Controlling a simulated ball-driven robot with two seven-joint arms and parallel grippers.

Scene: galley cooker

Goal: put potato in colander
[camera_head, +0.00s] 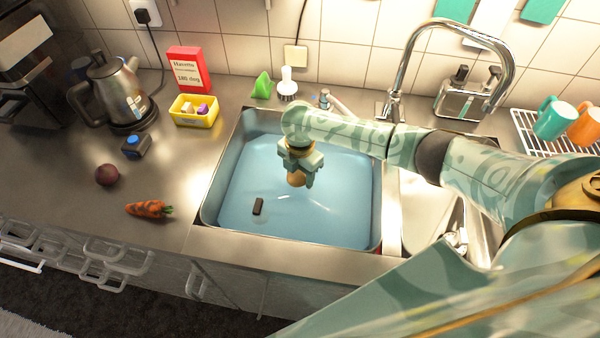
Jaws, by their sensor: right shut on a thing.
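My right arm comes in from the right, and its gripper (299,175) hangs over the water-filled sink basin. It is shut on a tan-brown, rounded thing, which looks like the potato (296,179). The potato is mostly covered by the fingers; I cannot tell whether it touches the water. I cannot make out a colander; my arm hides part of the right side. My left gripper is not in view.
The sink (211,205) holds blue water and a small dark block (258,206). A carrot (148,209) and a dark red round vegetable (107,175) lie on the left counter. A kettle (117,92), yellow tub (194,118) and curved faucet (403,75) stand behind.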

